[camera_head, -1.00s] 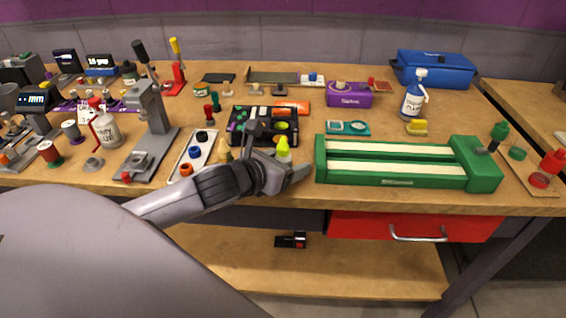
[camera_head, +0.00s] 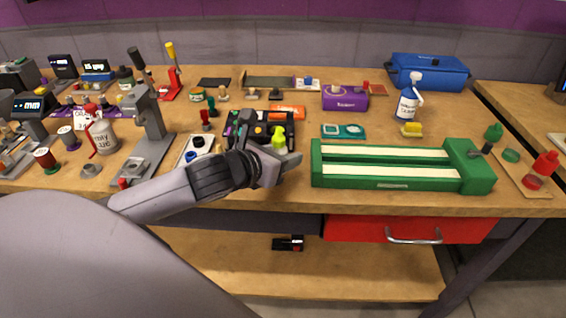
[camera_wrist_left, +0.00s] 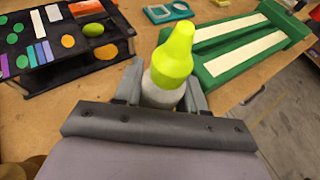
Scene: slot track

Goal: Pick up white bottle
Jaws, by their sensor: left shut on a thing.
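The white bottle (camera_wrist_left: 162,92) with a bright yellow-green cap stands between the fingers of my left gripper (camera_wrist_left: 160,88) in the left wrist view. Its white body shows only in part behind the gripper's housing. In the head view the yellow-green cap of the bottle (camera_head: 279,139) sticks up at the end of my left gripper (camera_head: 284,162), near the bench's front edge. The left gripper is shut on the bottle. Whether the bottle's base touches the bench is hidden. My right gripper is not in view.
A green slot track (camera_head: 395,183) lies just right of the gripper. A black case with coloured pieces (camera_head: 292,130) is behind it. A grey press (camera_head: 150,140) and a tray with coloured rings (camera_head: 190,150) stand to the left. The bench front edge (camera_head: 310,205) is close.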

